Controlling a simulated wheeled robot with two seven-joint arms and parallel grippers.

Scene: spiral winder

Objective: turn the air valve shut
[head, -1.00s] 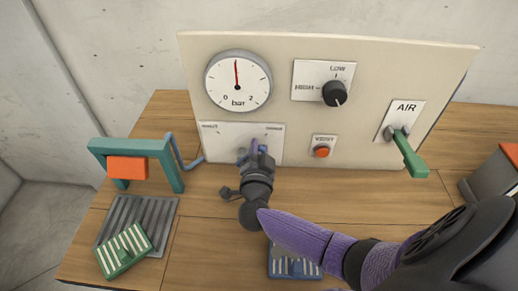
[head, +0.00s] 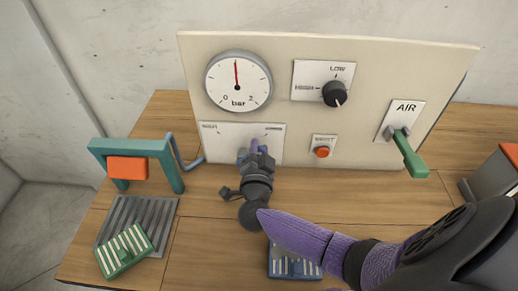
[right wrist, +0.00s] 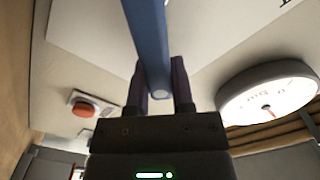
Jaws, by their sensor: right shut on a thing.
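The air valve is a green lever (head: 409,152) on a white plate marked AIR (head: 405,107), at the right of the panel. The lever slants down and to the right, with its grip past the panel's lower edge. No gripper is on it. My right gripper (head: 254,150) is at the lower left plate (head: 212,141) of the panel, well left of the green lever. In the right wrist view it is shut on a blue handle (right wrist: 148,35), which runs up between the two fingers (right wrist: 160,88). The handle is mostly hidden in the head view. My left gripper is not in view.
The panel (head: 290,55) carries a bar gauge (head: 238,82) with its needle upright, a black HIGH/LOW knob (head: 336,93) and an orange button (head: 322,152). A teal frame (head: 170,170) stands left, by a grey ribbed tray (head: 155,215) and a green slotted block (head: 124,250). A grey box (head: 488,180) stands right.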

